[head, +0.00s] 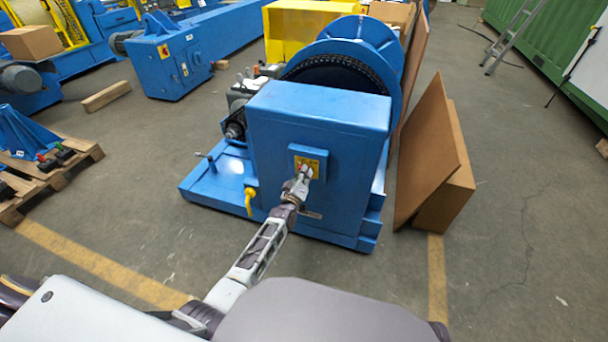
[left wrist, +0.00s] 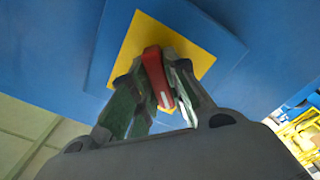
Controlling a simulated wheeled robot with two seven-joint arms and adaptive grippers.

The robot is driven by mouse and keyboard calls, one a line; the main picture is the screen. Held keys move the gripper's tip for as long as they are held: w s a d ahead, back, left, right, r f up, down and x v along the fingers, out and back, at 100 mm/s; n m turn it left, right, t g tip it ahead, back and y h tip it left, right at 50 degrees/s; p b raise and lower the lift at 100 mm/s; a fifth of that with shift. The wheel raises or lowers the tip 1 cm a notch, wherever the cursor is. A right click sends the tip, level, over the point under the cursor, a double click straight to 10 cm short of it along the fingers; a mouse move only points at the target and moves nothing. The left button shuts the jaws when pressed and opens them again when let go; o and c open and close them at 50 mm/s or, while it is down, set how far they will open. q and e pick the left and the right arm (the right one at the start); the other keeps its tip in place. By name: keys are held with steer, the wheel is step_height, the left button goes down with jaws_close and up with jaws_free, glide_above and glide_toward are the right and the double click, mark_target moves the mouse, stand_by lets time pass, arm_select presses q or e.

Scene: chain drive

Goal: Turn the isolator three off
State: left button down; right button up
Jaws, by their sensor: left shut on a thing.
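The isolator is a yellow square plate (head: 316,162) on a blue box on the front of the blue machine cabinet. In the left wrist view the yellow plate (left wrist: 189,48) carries a red handle (left wrist: 157,78) with a pale mark near its lower end. My left gripper (head: 304,173) is at the plate in the head view, covering the handle there. In the left wrist view my left gripper (left wrist: 155,90) has its fingers on both sides of the red handle, shut on it. The handle looks slightly tilted in that view. My right gripper is not in view.
The blue cabinet (head: 290,115) stands on a blue base, with a large chain wheel (head: 345,65) behind it. A yellow padlock-like piece (head: 250,198) hangs at its left. Brown boards (head: 428,150) lean at the right. The floor in front is open.

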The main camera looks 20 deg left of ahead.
arm_select(q)
steer(key=c, duration=1.4)
jaws_free()
steer(key=shift+s, duration=0.2)
steer(key=shift+s+a, duration=0.2)
steer(key=shift+s, duration=5.65)
